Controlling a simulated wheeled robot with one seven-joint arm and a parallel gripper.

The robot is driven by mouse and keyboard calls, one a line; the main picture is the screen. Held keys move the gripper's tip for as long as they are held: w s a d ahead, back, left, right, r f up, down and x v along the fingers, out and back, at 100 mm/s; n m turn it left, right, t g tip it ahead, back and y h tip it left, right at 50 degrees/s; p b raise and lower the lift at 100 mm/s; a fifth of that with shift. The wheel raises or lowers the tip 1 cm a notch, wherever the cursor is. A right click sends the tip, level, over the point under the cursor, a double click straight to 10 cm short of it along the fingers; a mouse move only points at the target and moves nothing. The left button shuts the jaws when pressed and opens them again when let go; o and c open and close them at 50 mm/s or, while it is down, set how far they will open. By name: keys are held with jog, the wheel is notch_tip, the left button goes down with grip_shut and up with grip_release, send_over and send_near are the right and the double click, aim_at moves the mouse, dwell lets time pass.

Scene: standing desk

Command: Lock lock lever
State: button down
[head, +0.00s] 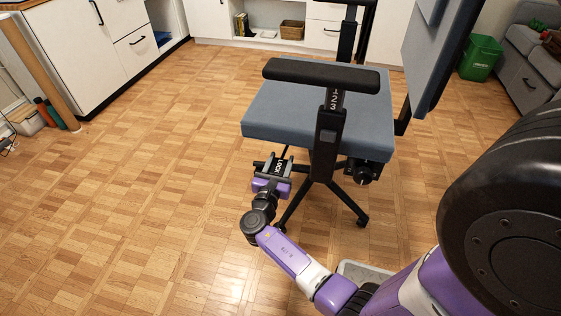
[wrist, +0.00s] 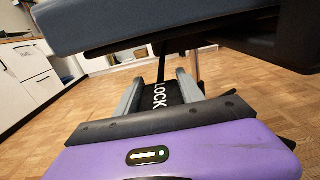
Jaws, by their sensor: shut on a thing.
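The lock lever (head: 278,166) is a black paddle with the word LOCK on it, under the left side of the chair's blue-grey seat. In the wrist view the lever (wrist: 161,95) lies between the two grey fingers, with LOCK readable along it. My gripper (head: 273,167) is shut on the lever, a finger on each side. It also shows in the wrist view (wrist: 162,92), below the seat's edge. The lever's inner end and its joint under the seat are partly hidden.
The office chair (head: 300,112) has a black armrest (head: 322,75) above the seat and a post close to the right of my gripper. Its wheeled legs (head: 345,205) spread below. The wooden floor (head: 140,200) to the left is clear. A green bin (head: 480,58) stands at the back right.

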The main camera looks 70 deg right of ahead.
notch_tip(320, 180, up, 3)
jog(key=y+p, duration=0.1)
jog(key=p, duration=0.5)
jog(key=shift+a+f, duration=0.15)
jog(key=shift+f, duration=0.05)
jog(key=r+p, duration=0.1)
jog(key=p, duration=0.2)
jog(key=shift+r, duration=0.2)
jog(key=c, duration=0.7)
grip_release()
jog(key=shift+f, duration=0.1)
jog(key=shift+s+a+r+p, duration=0.15)
jog(key=shift+a+p, duration=0.2)
jog(key=shift+a, duration=0.95)
jog(key=shift+s+a+r+p, duration=0.15)
jog(key=shift+a+p, duration=0.2)
jog(key=shift+a, duration=0.9)
jog(key=shift+a+r+p, duration=0.15)
jog(key=shift+a+p, duration=0.2)
jog(key=shift+a, duration=0.95)
